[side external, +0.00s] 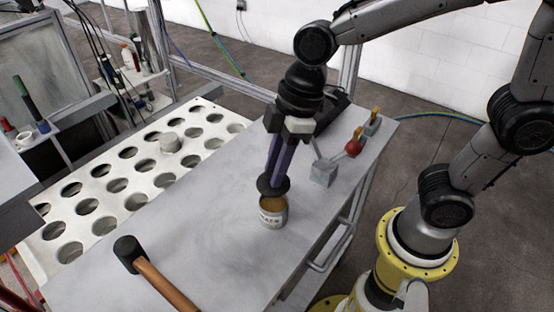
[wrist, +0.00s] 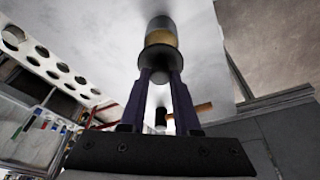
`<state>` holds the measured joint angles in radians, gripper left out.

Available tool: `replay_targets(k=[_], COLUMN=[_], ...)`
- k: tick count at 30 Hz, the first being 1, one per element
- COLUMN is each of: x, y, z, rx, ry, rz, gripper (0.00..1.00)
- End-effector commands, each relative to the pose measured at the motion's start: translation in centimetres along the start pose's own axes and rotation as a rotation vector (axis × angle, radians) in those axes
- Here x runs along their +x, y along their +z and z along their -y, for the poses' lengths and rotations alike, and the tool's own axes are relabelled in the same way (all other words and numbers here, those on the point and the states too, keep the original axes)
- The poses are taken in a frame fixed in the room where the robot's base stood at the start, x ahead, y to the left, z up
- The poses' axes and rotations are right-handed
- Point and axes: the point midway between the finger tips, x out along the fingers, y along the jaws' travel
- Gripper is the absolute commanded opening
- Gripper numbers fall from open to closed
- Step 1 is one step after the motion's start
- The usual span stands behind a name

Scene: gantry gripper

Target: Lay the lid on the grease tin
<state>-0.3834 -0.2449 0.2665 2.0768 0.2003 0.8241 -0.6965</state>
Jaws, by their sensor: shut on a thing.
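The grease tin (side external: 273,218) stands upright on the grey table, pale with dark lettering and tan grease showing at its open top. It also shows at the top of the wrist view (wrist: 161,24). My gripper (side external: 275,176) points down with its purple fingers shut on the lid. The lid (side external: 268,188) is a dark round disc, held just above the tin's mouth and seemingly a little off its centre. In the wrist view the lid (wrist: 160,52) sits between my fingertips (wrist: 160,76), with tan grease visible past its edge. I cannot tell whether lid and rim touch.
A mallet with a black head (side external: 128,249) and wooden handle (side external: 165,284) lies at the table's front left. A white rack with round holes (side external: 115,186) lies left. The table between mallet and tin is clear.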

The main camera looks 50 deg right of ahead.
Motion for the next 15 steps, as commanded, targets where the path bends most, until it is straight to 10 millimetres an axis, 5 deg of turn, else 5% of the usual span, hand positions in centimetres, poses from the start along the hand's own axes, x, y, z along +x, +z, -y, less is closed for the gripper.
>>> replay_targets(k=[15], x=[3.9], y=[1.1], z=[0.0], rx=[0.000], ry=[-0.001], rz=[0.001], gripper=[0.00])
